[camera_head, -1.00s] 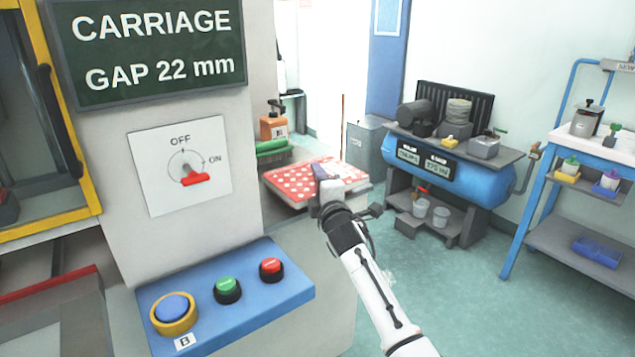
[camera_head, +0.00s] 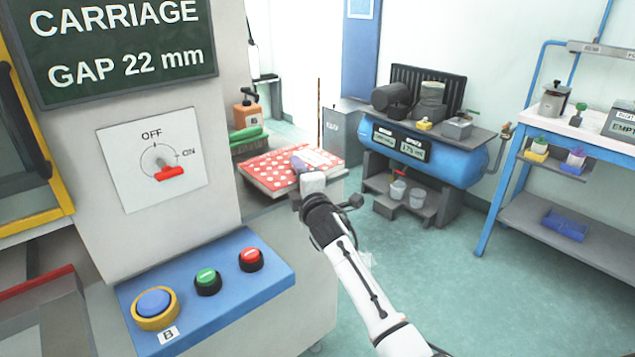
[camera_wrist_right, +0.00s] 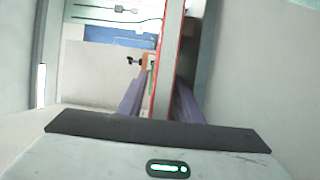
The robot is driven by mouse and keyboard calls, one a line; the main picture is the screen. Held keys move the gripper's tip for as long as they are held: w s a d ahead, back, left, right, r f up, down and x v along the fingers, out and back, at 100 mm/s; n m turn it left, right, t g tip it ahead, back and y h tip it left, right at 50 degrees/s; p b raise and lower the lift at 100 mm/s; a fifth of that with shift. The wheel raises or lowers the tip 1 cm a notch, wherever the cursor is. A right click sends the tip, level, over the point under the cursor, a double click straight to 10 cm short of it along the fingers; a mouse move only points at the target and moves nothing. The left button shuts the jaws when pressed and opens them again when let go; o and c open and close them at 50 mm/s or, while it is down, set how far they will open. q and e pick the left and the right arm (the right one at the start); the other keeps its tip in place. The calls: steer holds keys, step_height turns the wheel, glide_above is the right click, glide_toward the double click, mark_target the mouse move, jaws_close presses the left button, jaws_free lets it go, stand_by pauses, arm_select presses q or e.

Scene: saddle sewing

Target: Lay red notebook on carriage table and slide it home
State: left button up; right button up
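The red notebook (camera_head: 268,174) has white dots and a pale label; in the head view it lies about level beyond the panel corner. My right gripper (camera_head: 300,164) is at its near right edge. In the right wrist view the notebook's page edge (camera_wrist_right: 167,55) runs between the two purple fingers (camera_wrist_right: 160,98), which close on its thickness. A grey surface (camera_head: 263,200), apparently the carriage table, shows just below the notebook; whether they touch I cannot tell. My left gripper is out of view.
The machine column with an OFF/ON switch (camera_head: 163,168) and a blue button panel (camera_head: 213,292) stand at the left.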

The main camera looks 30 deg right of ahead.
steer(key=shift+s+d+f+p, duration=0.15)
steer(key=shift+s+f+p, duration=0.25)
steer(key=shift+s, duration=0.3)
steer(key=shift+s+d+f+p, duration=0.15)
steer(key=shift+s+p, duration=0.35)
steer(key=shift+s, duration=0.2)
steer(key=shift+s+d+p, duration=0.15)
steer(key=shift+s+p, duration=0.4)
steer(key=shift+s, duration=0.25)
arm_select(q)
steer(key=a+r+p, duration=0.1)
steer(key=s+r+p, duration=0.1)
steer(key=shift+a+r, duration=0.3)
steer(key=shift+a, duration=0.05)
arm_select(e)
steer(key=s, duration=0.4)
steer(key=shift+d+r, duration=0.2)
steer(key=shift+r, duration=0.05)
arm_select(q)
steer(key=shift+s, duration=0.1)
arm_select(e)
steer(key=shift+w+r, duration=0.1)
